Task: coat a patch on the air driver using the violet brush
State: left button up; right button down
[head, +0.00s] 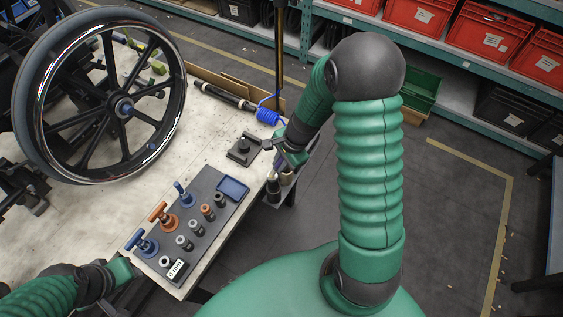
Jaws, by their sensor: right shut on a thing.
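The air driver (222,95), a dark slim tool with a pale band, lies at the back of the bench beside a blue coiled hose (268,117). My right gripper (270,145) is at the bench's right edge, in front of the driver and apart from it, beside a black square stand (243,150). It is shut on a small dark thing, mostly hidden by the gripper.
A grey tray (200,222) holds blue and orange T-handled tools, several small cylinders and a blue dish (232,188). A large wheel (122,106) stands at the left. Dark containers (274,187) hang at the bench's right edge. Bare bench (205,135) lies between wheel and stand.

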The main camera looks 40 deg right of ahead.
jog(key=shift+w+d+r, duration=0.1)
jog(key=shift+w+d, duration=0.15)
jog(key=shift+w, duration=0.15)
jog(key=shift+s+d+b, duration=0.1)
jog(key=shift+s+b, duration=0.25)
jog(key=shift+s, duration=0.6)
notch_tip(320, 180, up, 6)
jog(key=p, duration=0.6)
